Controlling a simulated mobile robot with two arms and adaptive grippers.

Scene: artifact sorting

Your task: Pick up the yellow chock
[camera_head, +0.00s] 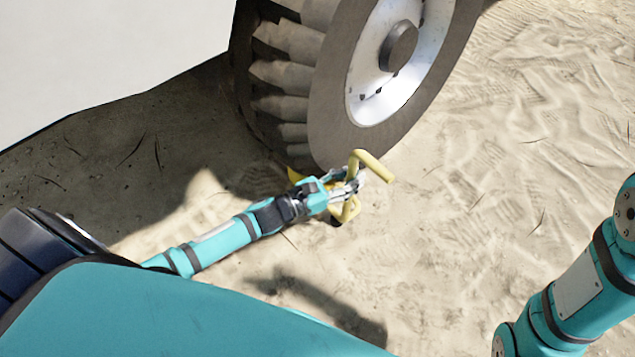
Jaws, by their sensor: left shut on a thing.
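The yellow chock (374,167) is beside the bottom of a large wheel, with a bent yellow bar as its handle. Part of its yellow body shows at the tyre's foot, behind my gripper. My left gripper (352,186) is shut on the chock's handle. The gripper hides much of the chock, so I cannot tell whether it touches the tyre or the ground. My right arm comes in at the right edge, and its gripper is out of view.
The large wheel (335,110) with a ribbed dark tyre and pale hub stands just behind the chock. A white vehicle body (110,55) fills the upper left. Open sandy ground (520,120) lies to the right.

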